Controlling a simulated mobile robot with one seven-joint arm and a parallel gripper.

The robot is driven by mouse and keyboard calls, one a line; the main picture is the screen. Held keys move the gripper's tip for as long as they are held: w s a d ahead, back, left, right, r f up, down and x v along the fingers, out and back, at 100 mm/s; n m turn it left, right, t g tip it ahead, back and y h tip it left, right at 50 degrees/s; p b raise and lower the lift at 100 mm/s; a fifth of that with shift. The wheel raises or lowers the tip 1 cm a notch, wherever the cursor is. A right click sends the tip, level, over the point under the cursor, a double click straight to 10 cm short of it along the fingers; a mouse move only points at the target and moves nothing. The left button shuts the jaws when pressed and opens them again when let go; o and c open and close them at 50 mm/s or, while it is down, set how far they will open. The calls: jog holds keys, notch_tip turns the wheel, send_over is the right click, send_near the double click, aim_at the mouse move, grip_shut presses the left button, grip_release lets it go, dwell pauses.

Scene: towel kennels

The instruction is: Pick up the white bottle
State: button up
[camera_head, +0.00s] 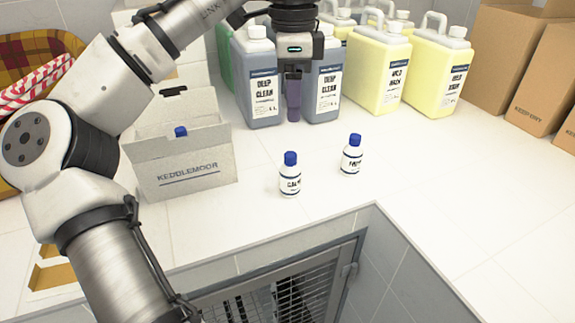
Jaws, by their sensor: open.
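Two small white bottles with blue caps and dark label print stand upright on the white tiled counter. The nearer white bottle (290,181) is left of the other white bottle (352,160), which is a little farther back. A third blue cap (181,131) shows inside the grey box; its body is hidden by the box wall. My gripper (293,115) points down, open and empty, behind and above the two bottles, in front of the grey jugs. It touches neither bottle.
The grey box (188,172) marked KEDDLEMOOR stands at left. Grey jugs (257,85) and yellow jugs (438,75) line the back. Brown cartons (545,75) are at right. The counter's front edge drops to a wire-mesh door (285,300).

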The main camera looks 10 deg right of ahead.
aim_at(290, 154)
notch_tip(290, 154, down, 8)
jog(key=shift+s+a+f, duration=0.1)
jog(key=shift+s+f, duration=0.05)
jog(key=shift+a+f+p, duration=0.15)
jog(key=shift+f+p, duration=0.55)
jog(key=shift+f, duration=2.05)
jog(key=c, duration=1.1)
jog(key=shift+r, duration=0.15)
